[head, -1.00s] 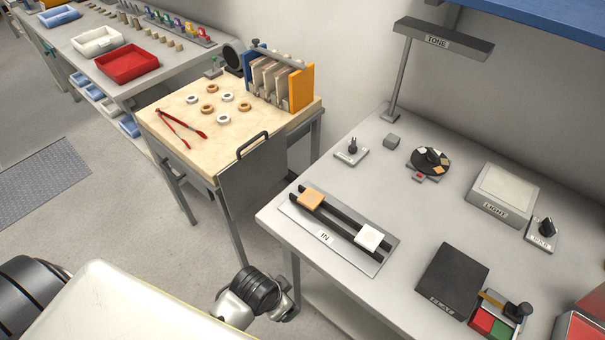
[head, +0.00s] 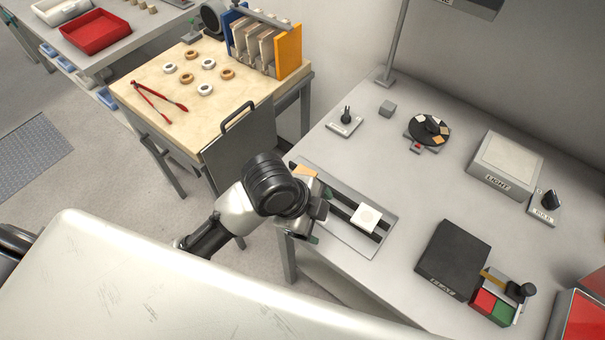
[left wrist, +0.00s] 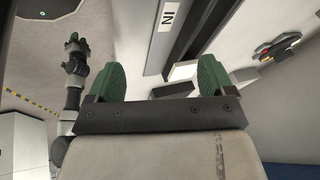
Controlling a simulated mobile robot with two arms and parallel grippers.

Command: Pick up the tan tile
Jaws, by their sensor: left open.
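The tan tile (head: 306,171) lies at the far left end of the dark rails on the IN plate. In the head view my left wrist hides most of it. A white tile (head: 367,218) sits on the same rails, nearer and to the right. My left gripper (head: 320,214) is open beside the rails, just in front of the tan tile. Its green fingertips (left wrist: 160,78) show apart in the left wrist view, with a pale block (left wrist: 184,71) and the rails beyond. I cannot tell which tile that block is. An arm end (left wrist: 75,50), seemingly my right gripper, hangs at the left there.
The IN plate (head: 352,244) lies at the table's left edge. A wooden table (head: 135,89) with rings and red tongs is at the back left.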

